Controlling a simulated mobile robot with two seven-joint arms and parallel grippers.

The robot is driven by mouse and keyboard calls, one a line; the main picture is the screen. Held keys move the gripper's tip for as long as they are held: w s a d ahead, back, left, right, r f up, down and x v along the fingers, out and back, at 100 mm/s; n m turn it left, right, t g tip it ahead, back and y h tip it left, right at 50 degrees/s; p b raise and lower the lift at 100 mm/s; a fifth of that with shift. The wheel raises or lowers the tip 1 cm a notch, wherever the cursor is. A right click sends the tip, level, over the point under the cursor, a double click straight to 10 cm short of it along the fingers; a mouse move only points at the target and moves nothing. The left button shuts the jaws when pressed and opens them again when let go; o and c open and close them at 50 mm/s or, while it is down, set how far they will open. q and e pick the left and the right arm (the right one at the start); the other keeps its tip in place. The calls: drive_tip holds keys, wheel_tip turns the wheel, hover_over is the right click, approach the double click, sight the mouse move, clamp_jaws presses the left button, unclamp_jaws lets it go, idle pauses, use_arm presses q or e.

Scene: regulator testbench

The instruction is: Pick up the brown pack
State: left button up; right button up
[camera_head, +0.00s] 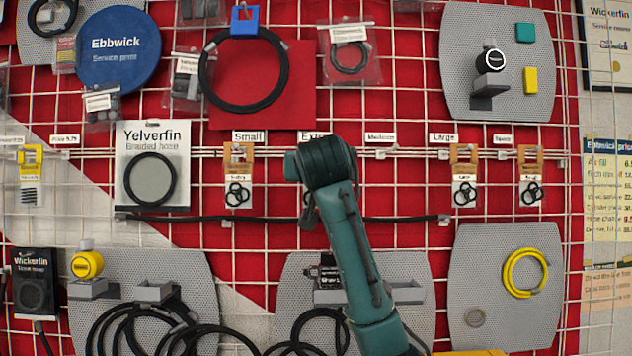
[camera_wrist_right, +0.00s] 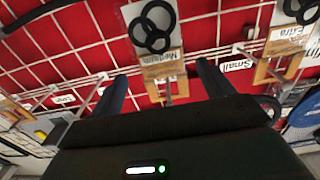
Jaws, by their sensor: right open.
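Several clear packs with brown headers and black rings hang on a rail. One (camera_head: 238,175) is under the "Small" tag and two (camera_head: 464,175) (camera_head: 530,175) are farther right. In the right wrist view, turned upside down, a brown-headed pack (camera_wrist_right: 160,52), its label seeming to read "Medium", hangs between my right gripper's (camera_wrist_right: 162,84) spread fingers. They are apart and hold nothing; I cannot tell whether they touch it. In the head view my right arm hides most of this pack and the fingers. My left gripper is not in view.
A braided hose pack (camera_head: 152,165) and a yellow-headed pack (camera_head: 30,175) hang to the left. Grey panels (camera_head: 510,300) and hose coils sit lower on the red grid wall. The rail's "Medium" tag spot (camera_head: 381,150) has no pack.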

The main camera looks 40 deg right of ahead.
use_arm(q)
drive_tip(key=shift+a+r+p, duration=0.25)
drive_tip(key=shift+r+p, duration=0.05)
drive_tip(key=shift+p, duration=0.6)
use_arm(e)
drive_tip(key=x, duration=0.5)
drive_tip(key=shift+w+a, duration=0.15)
drive_tip(key=shift+w, duration=0.05)
drive_tip(key=shift+c, duration=0.2)
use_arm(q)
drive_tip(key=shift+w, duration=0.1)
use_arm(e)
drive_tip(key=c, duration=1)
drive_tip(key=shift+r, duration=0.15)
